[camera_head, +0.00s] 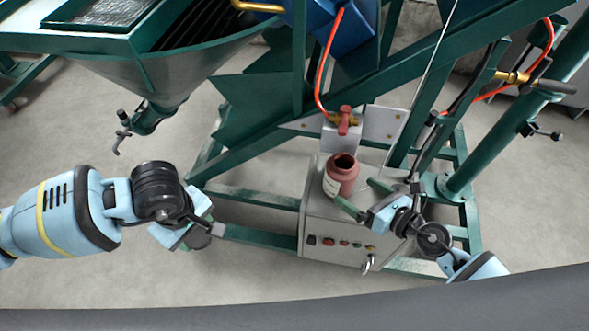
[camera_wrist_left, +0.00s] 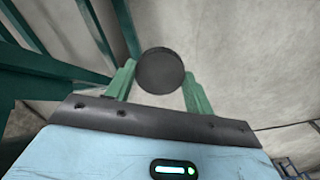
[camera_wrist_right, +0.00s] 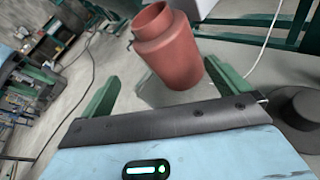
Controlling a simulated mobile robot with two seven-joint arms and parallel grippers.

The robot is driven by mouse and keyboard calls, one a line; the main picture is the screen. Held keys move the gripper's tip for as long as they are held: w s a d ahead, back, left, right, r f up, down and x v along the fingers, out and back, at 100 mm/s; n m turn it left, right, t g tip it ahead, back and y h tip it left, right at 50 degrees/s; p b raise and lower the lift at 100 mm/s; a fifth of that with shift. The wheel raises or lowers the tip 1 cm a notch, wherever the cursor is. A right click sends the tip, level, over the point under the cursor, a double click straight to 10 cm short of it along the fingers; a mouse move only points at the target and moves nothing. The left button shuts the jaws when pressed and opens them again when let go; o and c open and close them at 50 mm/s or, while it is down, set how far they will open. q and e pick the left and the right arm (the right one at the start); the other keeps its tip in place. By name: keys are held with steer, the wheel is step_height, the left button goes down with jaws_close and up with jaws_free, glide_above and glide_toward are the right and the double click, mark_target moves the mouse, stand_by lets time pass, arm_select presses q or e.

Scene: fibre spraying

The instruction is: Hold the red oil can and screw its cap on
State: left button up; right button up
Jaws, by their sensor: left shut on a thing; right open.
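The red oil can (camera_head: 341,170) stands upright on the grey control box with its mouth open and no cap on it. A pale label shows on its side. It also appears in the right wrist view (camera_wrist_right: 168,48), beyond and between the green fingers. My right gripper (camera_head: 364,198) is open, its fingers pointing at the can from the front right; I cannot tell whether they touch it. My left gripper (camera_head: 206,232) is off to the left, well apart from the can, shut on the round dark cap (camera_wrist_left: 160,70). The cap is mostly hidden in the head view.
The grey control box (camera_head: 318,226) has buttons on its front. A red-handled valve (camera_head: 346,120) with an orange hose is just behind the can. Green frame beams (camera_head: 265,145) rise behind, and a hopper (camera_head: 165,75) hangs at upper left. Floor between my grippers is crossed by low green beams.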

mark_target(354, 183)
arm_select(q)
steer(key=shift+s+d+f, duration=0.1)
steer(key=shift+s+f, duration=0.15)
steer(key=shift+f, duration=0.05)
arm_select(e)
steer(key=n, duration=0.1)
steer(key=w+d+n+g, duration=0.1)
steer(key=w+n, duration=0.1)
steer(key=n, duration=0.1)
steer(key=shift+d+f+g, duration=0.25)
steer(key=shift+f+g, duration=0.05)
arm_select(q)
steer(key=shift+f, duration=0.15)
arm_select(e)
steer(key=shift+x, duration=1.15)
arm_select(q)
steer(key=shift+s+f+b, duration=0.1)
steer(key=shift+f+b, duration=0.2)
steer(key=shift+f, duration=0.1)
arm_select(e)
steer(key=shift+r+x, duration=0.15)
steer(key=shift+x, duration=1.15)
steer(key=shift+r+x, duration=0.1)
steer(key=shift+x, duration=1.2)
steer(key=shift+a, duration=0.15)
